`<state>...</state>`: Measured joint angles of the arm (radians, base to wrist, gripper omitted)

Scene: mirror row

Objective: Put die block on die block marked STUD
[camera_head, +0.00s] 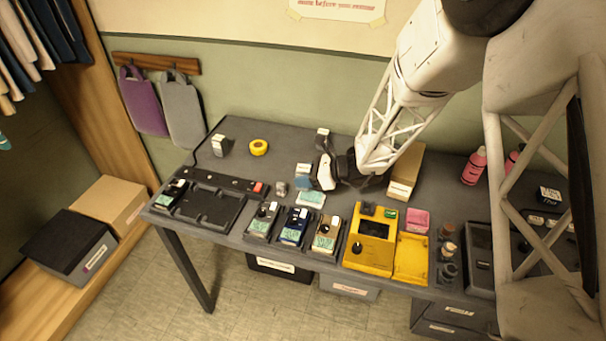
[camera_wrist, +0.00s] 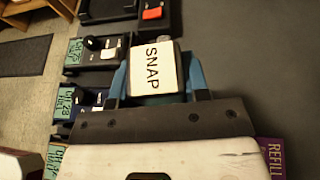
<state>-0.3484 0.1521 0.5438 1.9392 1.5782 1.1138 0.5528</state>
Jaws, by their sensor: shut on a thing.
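My gripper (camera_head: 304,181) is shut on a die block (camera_wrist: 153,70) with a white face reading SNAP. Its blue fingers (camera_wrist: 197,75) press the block's two sides in the wrist view. In the head view the held block's pale face (camera_head: 304,168) shows over the back middle of the workbench. I cannot tell its height above the bench. No readable STUD mark shows. Two dark blocks with white labels stand at the back, one at left (camera_head: 220,145) and one behind my gripper (camera_head: 322,138). Their labels are too small to read.
Several pedals (camera_head: 293,226) line the bench's (camera_head: 250,165) front, beside a black tray (camera_head: 209,206) with a red button (camera_head: 258,187). A yellow machine (camera_head: 369,254) stands right of them. Yellow tape (camera_head: 259,147) lies at back left. A small metal piece (camera_head: 280,188) is near my gripper.

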